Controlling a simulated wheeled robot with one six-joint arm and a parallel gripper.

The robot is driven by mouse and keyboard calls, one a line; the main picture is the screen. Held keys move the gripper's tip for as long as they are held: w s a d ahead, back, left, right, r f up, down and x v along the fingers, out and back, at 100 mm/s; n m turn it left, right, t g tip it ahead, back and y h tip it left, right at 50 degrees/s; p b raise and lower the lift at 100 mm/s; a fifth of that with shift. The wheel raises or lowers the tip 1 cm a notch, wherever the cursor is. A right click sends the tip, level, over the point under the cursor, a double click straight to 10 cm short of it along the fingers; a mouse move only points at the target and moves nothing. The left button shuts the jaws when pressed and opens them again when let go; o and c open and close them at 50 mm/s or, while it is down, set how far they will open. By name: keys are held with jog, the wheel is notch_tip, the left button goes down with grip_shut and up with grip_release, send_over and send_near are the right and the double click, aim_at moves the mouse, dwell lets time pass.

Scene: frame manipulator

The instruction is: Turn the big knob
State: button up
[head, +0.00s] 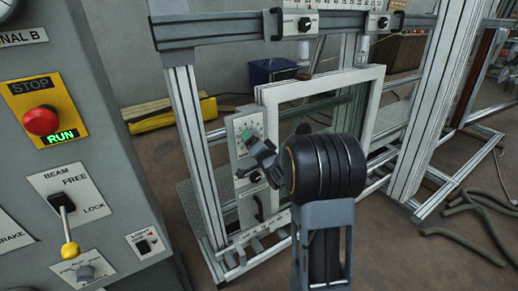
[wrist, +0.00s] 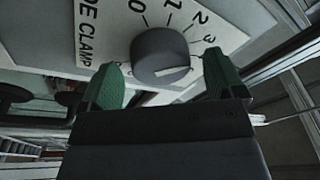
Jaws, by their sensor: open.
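The big knob (wrist: 163,56) is a dark grey round knob with a pale line on its face, on a white dial plate marked 0, 1, 2, 3 and partly lettered "DE CLAMP". The line lies toward the right in the wrist view. My gripper (wrist: 161,68) is open, with one green fingertip on each side of the knob. A gap shows at the left finger; I cannot tell whether the right one touches. In the head view my gripper (head: 254,144) is at the upper part of the white panel (head: 237,161); the knob there is largely hidden.
The panel stands on an aluminium frame (head: 185,130) with a pale square window frame (head: 378,100) to its right. Rails with small knobs (head: 305,24) run above. A grey console (head: 60,120) with a red stop button (head: 41,120) stands at left. Hoses (head: 480,225) lie at right.

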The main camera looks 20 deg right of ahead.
jog(key=s, duration=1.3)
jog(key=shift+s+f, duration=0.3)
jog(key=shift+f, duration=0.05)
